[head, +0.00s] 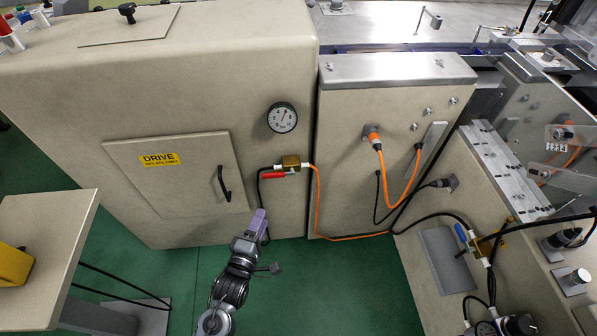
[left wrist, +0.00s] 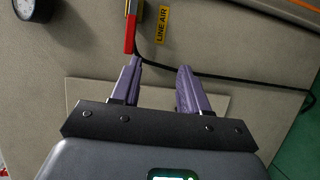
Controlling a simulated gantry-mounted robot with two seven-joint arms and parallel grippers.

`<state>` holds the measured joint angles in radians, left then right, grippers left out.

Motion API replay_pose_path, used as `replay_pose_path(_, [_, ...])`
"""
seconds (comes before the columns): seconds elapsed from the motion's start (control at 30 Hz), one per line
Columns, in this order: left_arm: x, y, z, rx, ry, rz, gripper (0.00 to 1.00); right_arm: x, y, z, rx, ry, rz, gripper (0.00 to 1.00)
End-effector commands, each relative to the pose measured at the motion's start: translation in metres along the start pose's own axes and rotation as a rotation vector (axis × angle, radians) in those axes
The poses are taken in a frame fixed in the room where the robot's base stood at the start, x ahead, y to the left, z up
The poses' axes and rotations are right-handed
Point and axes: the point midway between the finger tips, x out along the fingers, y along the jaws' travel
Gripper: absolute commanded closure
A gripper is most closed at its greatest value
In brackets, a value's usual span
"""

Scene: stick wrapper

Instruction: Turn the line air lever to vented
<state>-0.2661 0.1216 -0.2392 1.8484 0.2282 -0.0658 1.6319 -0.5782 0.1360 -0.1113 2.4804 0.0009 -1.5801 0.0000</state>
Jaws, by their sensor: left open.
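The line air lever (head: 272,175) is a red handle on a brass valve (head: 291,161), on the beige cabinet front below the gauge. It lies about level, pointing left from the valve. In the left wrist view the red lever (left wrist: 130,33) is at the top, beside a yellow LINE AIR label (left wrist: 161,25). My left gripper (head: 260,214) is below the lever in the head view, fingers pointing up. In the left wrist view its purple fingers (left wrist: 158,67) are apart and empty, the left fingertip just short of the lever's end in the picture. My right gripper is not in view.
A round gauge (head: 282,117) is above the valve. A black hose and an orange hose (head: 317,205) run from the valve. The DRIVE door with its black handle (head: 224,183) is to the left. A blue lever (head: 461,234) is at right. Green floor (head: 330,285) lies open below.

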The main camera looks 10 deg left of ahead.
Motion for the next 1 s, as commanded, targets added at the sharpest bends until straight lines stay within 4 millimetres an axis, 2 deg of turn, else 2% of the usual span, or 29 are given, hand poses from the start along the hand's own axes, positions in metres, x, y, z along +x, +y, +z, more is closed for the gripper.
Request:
replay_pose_path(0.03, [0.009,0.014,0.001,0.006,-0.001,0.013,0.55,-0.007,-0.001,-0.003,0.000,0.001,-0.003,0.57])
replay_pose_path(0.1, [0.018,0.028,0.002,0.008,-0.005,0.034,0.55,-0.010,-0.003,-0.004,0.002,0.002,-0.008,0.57])
replay_pose_path(0.23, [0.029,0.044,0.003,0.009,-0.007,0.062,0.55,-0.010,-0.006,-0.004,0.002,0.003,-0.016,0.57])
replay_pose_path(0.47, [0.057,0.046,0.003,0.009,-0.007,0.068,0.55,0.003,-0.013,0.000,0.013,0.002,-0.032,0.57])
replay_pose_path(0.8, [0.110,0.050,0.003,0.009,-0.007,0.067,0.55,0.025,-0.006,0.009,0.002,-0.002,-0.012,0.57])
replay_pose_path(1.0, [0.128,0.051,0.004,0.009,-0.007,0.064,0.55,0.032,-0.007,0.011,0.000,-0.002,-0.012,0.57])
